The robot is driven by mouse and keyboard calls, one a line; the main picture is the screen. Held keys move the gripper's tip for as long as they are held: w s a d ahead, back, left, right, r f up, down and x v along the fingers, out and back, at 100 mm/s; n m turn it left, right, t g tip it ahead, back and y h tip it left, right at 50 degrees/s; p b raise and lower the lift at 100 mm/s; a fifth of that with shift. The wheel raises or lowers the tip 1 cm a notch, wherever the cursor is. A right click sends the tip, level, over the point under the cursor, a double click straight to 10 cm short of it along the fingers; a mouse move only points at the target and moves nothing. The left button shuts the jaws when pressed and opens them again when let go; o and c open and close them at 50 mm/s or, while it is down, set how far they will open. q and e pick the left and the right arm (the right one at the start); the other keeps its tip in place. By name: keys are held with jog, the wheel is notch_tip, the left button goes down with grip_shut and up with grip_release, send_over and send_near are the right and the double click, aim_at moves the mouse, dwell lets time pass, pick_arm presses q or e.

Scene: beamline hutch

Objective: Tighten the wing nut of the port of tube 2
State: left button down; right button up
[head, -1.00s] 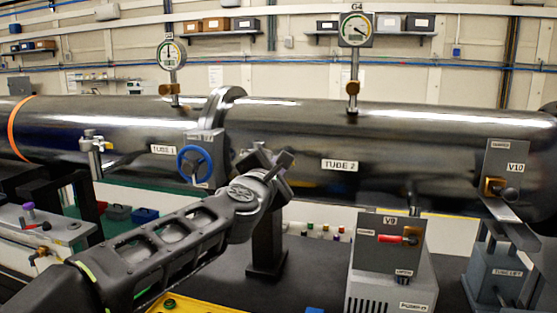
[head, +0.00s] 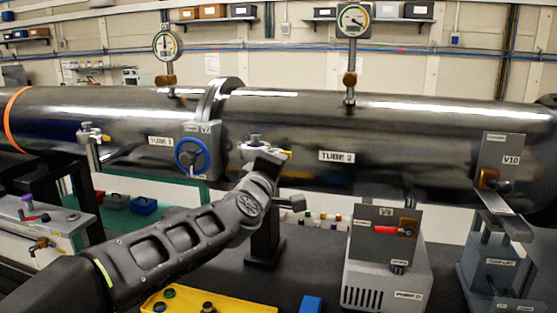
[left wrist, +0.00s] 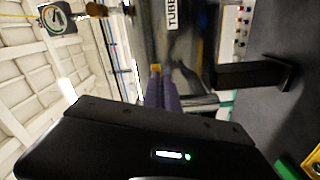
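Tube 2 (head: 420,125) is the long dark metal cylinder on the right, labelled on its side. Its port (head: 255,146) is a small metal fitting at the tube's left end, with a brass-coloured wing nut (head: 285,153) on its right side. My left gripper (head: 266,163) is just below and in front of the port and hides its lower part. In the left wrist view, two dark purplish fingers (left wrist: 162,92) lie close together, with a small brass-yellow piece at their tips. I cannot tell whether they touch or grip it. My right gripper is out of view.
Tube 1 (head: 90,120) joins at a flange on the left, with a blue handwheel (head: 192,157) near my arm. A grey box with a red handle (head: 386,229) and V10 (head: 503,160) stand to the right. A yellow tray (head: 235,300) lies below.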

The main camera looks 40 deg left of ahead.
pick_arm(q)
jog(key=shift+f+m, duration=0.2)
jog(key=shift+m, duration=0.6)
jog(key=shift+f+m, duration=0.15)
jog(key=shift+m, duration=0.65)
jog(key=c, duration=1.9)
grip_release()
jog(key=shift+s+r, duration=0.1)
jog(key=shift+s, duration=0.1)
jog(key=v, duration=0.7)
jog(key=shift+s+d, duration=0.1)
jog(key=shift+s, duration=0.15)
